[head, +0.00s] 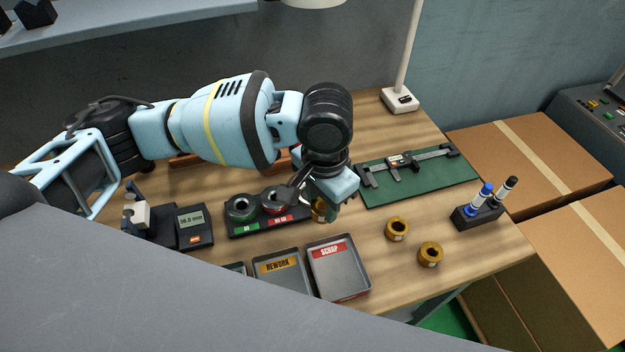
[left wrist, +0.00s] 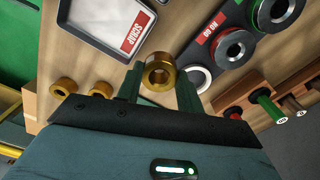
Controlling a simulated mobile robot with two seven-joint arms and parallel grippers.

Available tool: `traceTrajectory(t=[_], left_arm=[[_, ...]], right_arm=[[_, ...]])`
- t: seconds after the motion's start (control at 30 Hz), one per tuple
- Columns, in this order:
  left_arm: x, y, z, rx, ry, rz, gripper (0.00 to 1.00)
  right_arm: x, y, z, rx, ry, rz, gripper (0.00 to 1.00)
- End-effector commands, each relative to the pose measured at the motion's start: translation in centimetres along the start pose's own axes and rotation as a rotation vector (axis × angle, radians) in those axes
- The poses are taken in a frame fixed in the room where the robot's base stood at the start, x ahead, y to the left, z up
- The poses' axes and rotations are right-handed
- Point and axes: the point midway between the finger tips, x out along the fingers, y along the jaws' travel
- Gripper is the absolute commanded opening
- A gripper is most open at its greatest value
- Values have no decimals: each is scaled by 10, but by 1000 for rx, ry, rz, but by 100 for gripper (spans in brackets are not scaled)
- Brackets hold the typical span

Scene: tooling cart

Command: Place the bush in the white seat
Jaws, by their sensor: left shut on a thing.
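My left gripper (head: 325,203) is shut on a brass bush (head: 319,211), low over the table at the right end of the ring-gauge block (head: 240,230). In the left wrist view the bush (left wrist: 160,76) sits between the two dark green fingers (left wrist: 160,90), its bore showing. A white-rimmed round seat (left wrist: 206,76) shows just right of the bush, partly behind a finger; the bush is beside it in that view. The gripper hides this spot in the head view. I cannot tell the height of the bush above the seat. My right gripper is not in view.
Two loose brass bushes (head: 397,229) (head: 430,254) stand to the right. The SCRAP tray (head: 365,285) and REWORK tray (head: 258,278) lie in front. Green and red ring gauges (head: 240,208) (head: 272,200) stand close by. A caliper lies on a green mat (head: 430,190); a marker holder (head: 478,215) is at the right.

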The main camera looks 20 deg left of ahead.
Motion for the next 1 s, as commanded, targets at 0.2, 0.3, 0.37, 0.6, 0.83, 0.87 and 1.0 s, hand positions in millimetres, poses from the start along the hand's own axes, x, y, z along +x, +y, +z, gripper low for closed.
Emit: traceTrajectory(t=[0.2,0.3,0.37,0.6,0.83,0.87,1.0], left_arm=[[5,-43,-20,-4,-1,0,5],[6,-55,-26,-2,1,0,5],[6,-59,-28,-1,1,0,5],[6,-63,-30,1,2,-1,5],[20,-74,-34,0,-2,-1,5],[25,-74,-34,0,-1,-1,5],[41,-73,-35,1,1,-1,5]], right_arm=[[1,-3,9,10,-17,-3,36],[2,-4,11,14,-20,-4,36],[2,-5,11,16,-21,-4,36],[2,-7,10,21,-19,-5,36],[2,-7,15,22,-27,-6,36],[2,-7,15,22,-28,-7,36],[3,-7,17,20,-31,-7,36]])
